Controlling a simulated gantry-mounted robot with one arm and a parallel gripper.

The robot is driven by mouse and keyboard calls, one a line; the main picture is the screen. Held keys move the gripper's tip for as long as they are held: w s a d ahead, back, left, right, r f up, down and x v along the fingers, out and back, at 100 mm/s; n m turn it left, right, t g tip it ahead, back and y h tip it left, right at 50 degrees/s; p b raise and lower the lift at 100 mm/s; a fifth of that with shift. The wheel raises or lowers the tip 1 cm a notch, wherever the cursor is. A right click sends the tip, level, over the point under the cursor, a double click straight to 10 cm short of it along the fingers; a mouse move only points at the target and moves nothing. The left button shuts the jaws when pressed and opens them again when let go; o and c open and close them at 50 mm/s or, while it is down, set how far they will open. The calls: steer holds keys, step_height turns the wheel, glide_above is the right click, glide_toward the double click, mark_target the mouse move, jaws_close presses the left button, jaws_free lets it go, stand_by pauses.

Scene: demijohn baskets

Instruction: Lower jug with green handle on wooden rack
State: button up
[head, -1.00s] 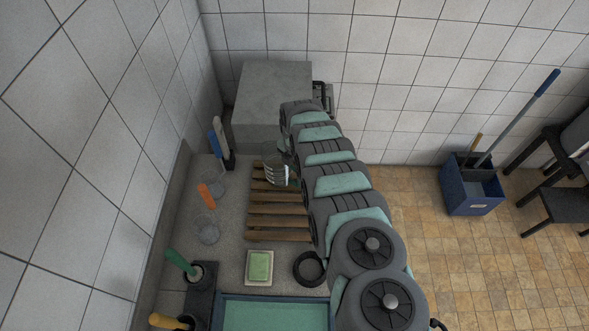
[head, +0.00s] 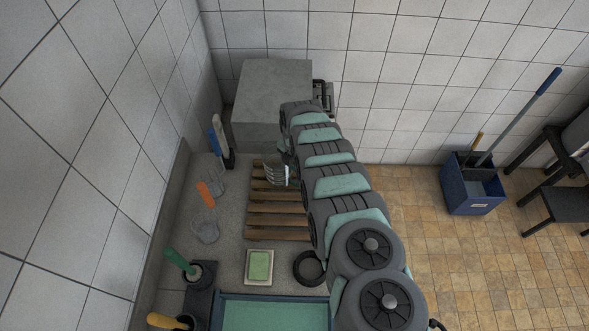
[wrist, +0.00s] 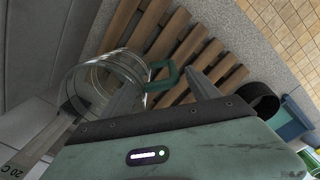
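The clear glass jug (wrist: 105,85) with a green handle (wrist: 166,76) is in the wrist view, at the left end of the wooden rack (wrist: 170,45). In the head view the jug (head: 275,175) is over the far left part of the slatted rack (head: 278,221), partly hidden by my arm. My gripper (wrist: 162,82) has its two fingers apart, one on each side of the green handle, with gaps visible. Whether the jug's base touches the slats is hard to tell. In the head view my gripper is mostly hidden behind my arm.
A grey block (head: 272,95) stands behind the rack. A glass vessel with an orange handle (head: 205,194) and a blue-and-white item (head: 218,138) are at the left. A green sponge (head: 259,266), a black ring (head: 309,268) and a water-filled basin (head: 275,298) are in front. The near slats are bare.

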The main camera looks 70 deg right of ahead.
steer(key=shift+o, duration=0.6)
steer(key=shift+r, duration=0.1)
step_height(320, 180, up, 11)
steer(key=b, duration=0.2)
steer(key=shift+s+f, duration=0.2)
steer(key=shift+a, duration=0.1)
stand_by(0.4)
